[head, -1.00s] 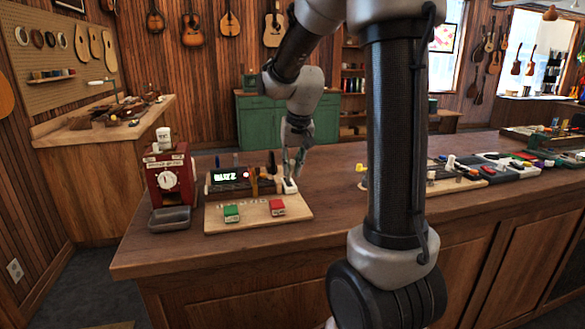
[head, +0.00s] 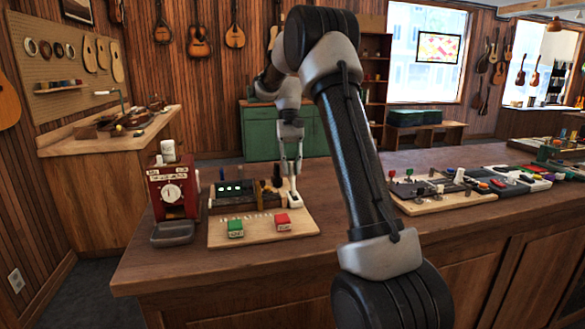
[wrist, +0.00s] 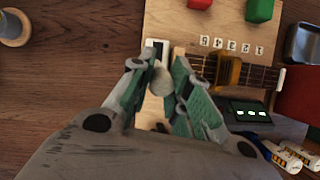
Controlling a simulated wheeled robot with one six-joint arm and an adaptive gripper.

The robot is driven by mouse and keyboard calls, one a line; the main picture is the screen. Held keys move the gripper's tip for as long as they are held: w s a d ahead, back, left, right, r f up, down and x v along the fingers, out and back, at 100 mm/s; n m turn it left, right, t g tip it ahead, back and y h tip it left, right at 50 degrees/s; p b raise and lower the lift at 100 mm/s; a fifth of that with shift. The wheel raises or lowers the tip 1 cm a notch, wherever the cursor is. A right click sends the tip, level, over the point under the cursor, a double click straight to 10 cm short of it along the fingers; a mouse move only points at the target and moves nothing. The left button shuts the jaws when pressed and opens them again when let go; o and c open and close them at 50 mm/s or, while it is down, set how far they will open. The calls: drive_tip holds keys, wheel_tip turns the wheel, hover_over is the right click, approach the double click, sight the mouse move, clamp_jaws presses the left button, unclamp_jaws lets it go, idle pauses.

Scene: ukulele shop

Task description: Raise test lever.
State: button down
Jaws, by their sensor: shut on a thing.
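The test lever shows in the wrist view as a pale round knob (wrist: 161,80) by a white slotted base (wrist: 157,48). In the head view its white base (head: 295,201) stands at the right end of the pale wooden test board (head: 262,232). My gripper (head: 291,176) points down over that base, and its green-padded fingers (wrist: 157,70) are closed around the knob in the wrist view. The fingers hide much of the lever, so its exact angle is hard to tell. A small display (head: 233,189) is lit at the board's back left.
A green block (head: 235,228) and a red block (head: 282,222) sit on the board's front. A miniature fretboard (wrist: 235,72) lies beside the lever. A red dial machine (head: 174,192) stands at left; another board with parts (head: 430,193) is at right. Bare counter lies between.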

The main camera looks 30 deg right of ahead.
drive_tip(key=shift+w+d+f, duration=0.15)
drive_tip(key=shift+w, duration=0.45)
drive_tip(key=c, duration=1.3)
unclamp_jaws()
drive_tip(key=v, duration=1.2)
drive_tip(key=shift+s, duration=0.1)
